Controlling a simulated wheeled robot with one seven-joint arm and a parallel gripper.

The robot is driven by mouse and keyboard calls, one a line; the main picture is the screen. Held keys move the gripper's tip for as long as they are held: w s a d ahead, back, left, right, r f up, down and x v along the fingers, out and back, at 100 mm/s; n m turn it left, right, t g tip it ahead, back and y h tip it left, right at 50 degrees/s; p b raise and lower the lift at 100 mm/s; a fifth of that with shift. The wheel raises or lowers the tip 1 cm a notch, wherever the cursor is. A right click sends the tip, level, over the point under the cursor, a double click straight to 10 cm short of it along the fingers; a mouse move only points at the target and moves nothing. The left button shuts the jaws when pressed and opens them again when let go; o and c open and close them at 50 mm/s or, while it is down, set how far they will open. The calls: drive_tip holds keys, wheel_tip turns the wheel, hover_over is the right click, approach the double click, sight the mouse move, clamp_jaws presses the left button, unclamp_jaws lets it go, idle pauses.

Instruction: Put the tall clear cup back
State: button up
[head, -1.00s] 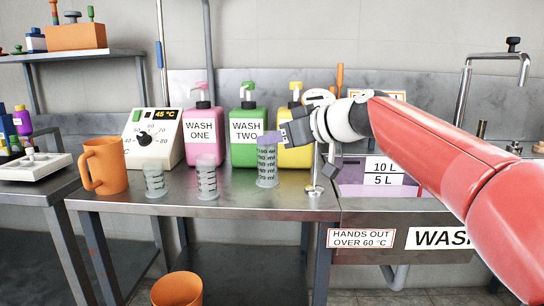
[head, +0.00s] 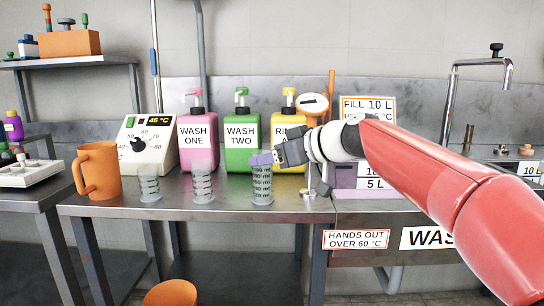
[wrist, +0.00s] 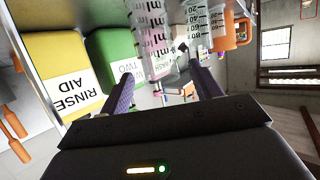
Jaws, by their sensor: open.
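The tall clear cup (head: 262,187) with dark graduation marks stands upright on the steel bench, in front of the yellow rinse aid bottle. My gripper (head: 265,158), with purple finger pads, is at the cup's upper end and reaches in from the right. It is open. In the wrist view my fingers (wrist: 163,75) are apart, and the tall cup (wrist: 150,38) shows beyond and between them. I cannot tell whether a finger touches it. Two shorter clear cups (head: 203,186) and (head: 150,185) stand to its left in a row.
An orange jug (head: 98,170) stands at the bench's left end. A control box with a dial (head: 147,147), a pink bottle (head: 198,145) and a green bottle (head: 240,147) line the back. A labelled tank (head: 343,178) is to the right. Bare bench lies between the cups.

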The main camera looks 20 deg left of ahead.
drive_tip(key=b+v, duration=0.2)
drive_tip(key=v, duration=1)
drive_tip(key=shift+b, duration=0.4)
drive_tip(key=s+d+f+m+h, duration=0.2)
drive_tip(key=s+f+m+h, duration=0.35)
drive_tip(key=f, duration=0.65)
drive_tip(key=s+d+f+m+h, duration=0.7)
drive_tip(key=s+d+f+m, duration=0.1)
drive_tip(key=s+d+f, duration=1.1)
drive_tip(key=shift+s+d+f, duration=0.15)
drive_tip(key=shift+f, duration=0.8)
drive_tip(key=shift+h, duration=0.25)
